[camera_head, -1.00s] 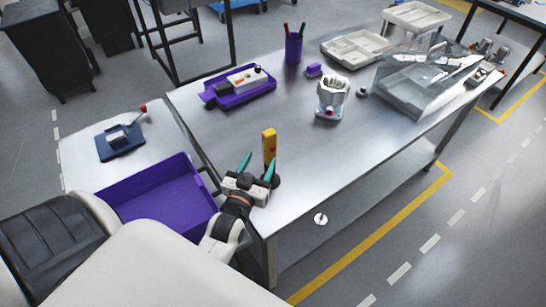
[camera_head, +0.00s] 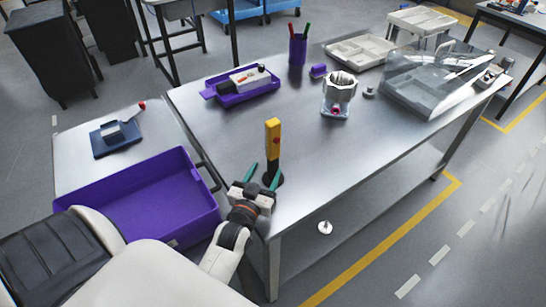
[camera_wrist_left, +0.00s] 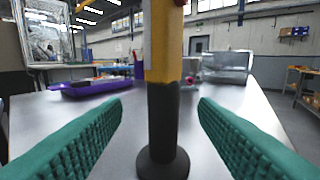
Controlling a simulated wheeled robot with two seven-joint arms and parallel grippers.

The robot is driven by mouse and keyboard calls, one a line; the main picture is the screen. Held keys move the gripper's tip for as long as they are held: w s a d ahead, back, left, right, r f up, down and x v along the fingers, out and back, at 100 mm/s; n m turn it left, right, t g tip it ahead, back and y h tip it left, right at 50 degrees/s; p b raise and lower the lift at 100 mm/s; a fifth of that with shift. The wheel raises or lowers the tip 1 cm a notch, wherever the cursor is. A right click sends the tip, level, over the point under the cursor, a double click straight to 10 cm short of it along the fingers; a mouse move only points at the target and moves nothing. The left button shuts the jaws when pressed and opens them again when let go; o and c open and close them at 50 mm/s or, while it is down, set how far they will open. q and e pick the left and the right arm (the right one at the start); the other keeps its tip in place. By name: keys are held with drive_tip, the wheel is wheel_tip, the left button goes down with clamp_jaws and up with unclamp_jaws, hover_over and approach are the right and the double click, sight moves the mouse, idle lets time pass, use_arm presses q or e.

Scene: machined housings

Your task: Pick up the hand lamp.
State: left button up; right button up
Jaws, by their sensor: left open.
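The hand lamp (camera_head: 272,146) stands upright near the front left corner of the metal table, with a yellow upper body and a black lower part on a round black base. My left gripper (camera_head: 262,177) is open at the lamp, with its teal fingers low on either side of it. In the left wrist view the lamp's black lower part (camera_wrist_left: 163,120) stands between the two open fingers (camera_wrist_left: 160,130), with a gap on each side. The lamp's top is cut off in that view. My right gripper is not in view.
A purple bin (camera_head: 150,200) is left of the table. On the metal table (camera_head: 220,130) are a purple tray (camera_head: 243,95), a pen cup (camera_head: 298,50), a metal housing (camera_head: 338,92) and a clear cover (camera_head: 425,80). The tabletop right of the lamp is clear.

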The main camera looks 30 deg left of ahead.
sight(271, 164)
use_arm(q)
drive_tip(key=p+x, duration=0.1)
drive_tip(key=x, duration=0.3)
drive_tip(key=shift+w+r, duration=0.1)
drive_tip(key=shift+w, duration=0.7)
drive_tip(key=shift+s, duration=0.1)
drive_tip(key=shift+c, duration=0.2)
clamp_jaws()
